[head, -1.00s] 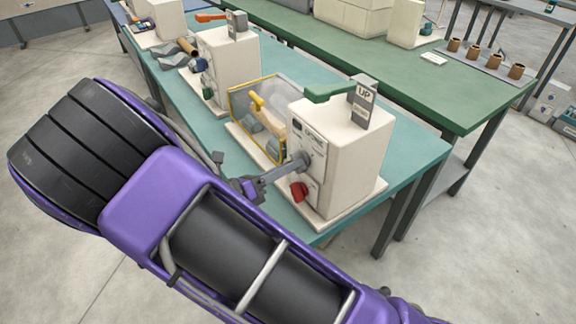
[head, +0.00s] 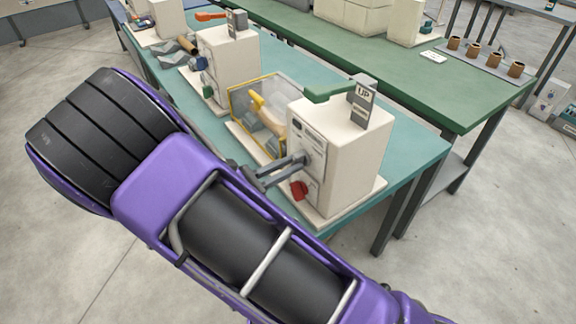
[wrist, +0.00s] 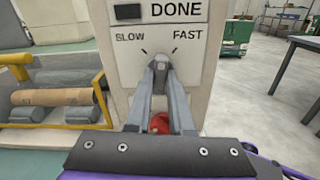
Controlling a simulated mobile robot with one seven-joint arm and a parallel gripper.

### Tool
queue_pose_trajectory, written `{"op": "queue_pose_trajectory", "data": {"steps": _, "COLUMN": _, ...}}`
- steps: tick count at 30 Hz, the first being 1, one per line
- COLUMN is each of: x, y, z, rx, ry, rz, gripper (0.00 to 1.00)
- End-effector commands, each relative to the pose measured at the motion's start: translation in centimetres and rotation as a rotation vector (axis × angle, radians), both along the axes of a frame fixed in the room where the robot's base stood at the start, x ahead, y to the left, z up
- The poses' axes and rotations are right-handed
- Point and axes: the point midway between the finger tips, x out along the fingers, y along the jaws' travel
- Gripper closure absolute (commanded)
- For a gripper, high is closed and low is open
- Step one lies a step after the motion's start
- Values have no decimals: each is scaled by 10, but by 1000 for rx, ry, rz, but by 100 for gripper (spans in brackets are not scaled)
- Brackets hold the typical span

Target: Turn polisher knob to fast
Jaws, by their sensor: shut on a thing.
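My gripper (wrist: 162,66) is shut on the knob, one grey finger on each side. In the head view my gripper (head: 302,159) reaches the panel from the left. The fingers hide part of the knob, and I cannot tell which mark it points to. A panel label above reads DONE.
A red knob (head: 298,190) sits low on the same panel, partly behind my fingers in the wrist view (wrist: 160,122). A yellow-framed guard (head: 258,112) with rollers stands left of the box. Other machines (head: 228,68) stand farther along the bench.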

Motion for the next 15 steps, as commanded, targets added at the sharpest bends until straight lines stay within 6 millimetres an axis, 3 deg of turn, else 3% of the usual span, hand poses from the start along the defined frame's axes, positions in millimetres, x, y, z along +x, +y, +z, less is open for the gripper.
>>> {"op": "queue_pose_trajectory", "data": {"steps": 15, "x": 0, "y": 1, "z": -1, "rx": 241, "ry": -357, "rz": 1, "gripper": 100}}
